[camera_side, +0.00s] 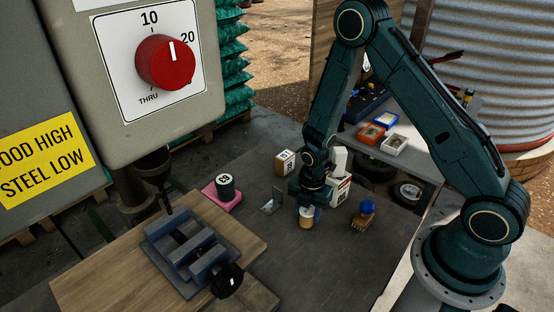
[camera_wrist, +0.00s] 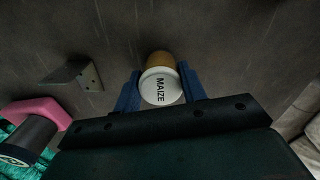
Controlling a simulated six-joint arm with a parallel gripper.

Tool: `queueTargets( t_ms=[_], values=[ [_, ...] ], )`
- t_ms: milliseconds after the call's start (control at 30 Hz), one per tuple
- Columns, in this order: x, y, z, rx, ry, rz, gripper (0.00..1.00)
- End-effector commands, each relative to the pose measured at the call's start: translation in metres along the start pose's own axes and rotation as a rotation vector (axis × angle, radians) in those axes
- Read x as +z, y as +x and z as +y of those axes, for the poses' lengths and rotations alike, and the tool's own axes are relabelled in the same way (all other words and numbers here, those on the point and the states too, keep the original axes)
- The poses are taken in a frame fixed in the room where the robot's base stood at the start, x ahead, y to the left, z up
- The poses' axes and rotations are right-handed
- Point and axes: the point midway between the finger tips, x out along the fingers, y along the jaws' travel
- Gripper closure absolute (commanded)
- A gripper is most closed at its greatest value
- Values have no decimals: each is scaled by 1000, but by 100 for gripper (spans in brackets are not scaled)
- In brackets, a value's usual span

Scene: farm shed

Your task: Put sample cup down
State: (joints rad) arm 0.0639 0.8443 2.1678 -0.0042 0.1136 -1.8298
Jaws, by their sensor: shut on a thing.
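The sample cup (camera_wrist: 160,87) has a white lid marked MAIZE and a tan body. My gripper (camera_wrist: 158,92) is shut on it, with a blue finger on each side of the cup. In the side view the cup (camera_side: 306,219) hangs upright under my gripper (camera_side: 309,208), over the dark bench top (camera_side: 330,250). It is at or just above the surface; I cannot tell whether it touches.
A blue vise (camera_side: 190,250) sits on a wooden board. Boxes (camera_side: 285,162) stand behind; a brush with a blue knob (camera_side: 367,210) is right.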

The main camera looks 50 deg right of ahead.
Motion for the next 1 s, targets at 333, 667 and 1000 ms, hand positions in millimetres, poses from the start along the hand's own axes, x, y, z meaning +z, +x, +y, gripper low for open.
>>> queueTargets(
  t_ms=[333,667,1000],
  values=[
    [0,2,0,0,0,0,37],
    [0,0,0,1,0,0,37],
    [0,-24,1,2,0,-1,37]
  ],
)
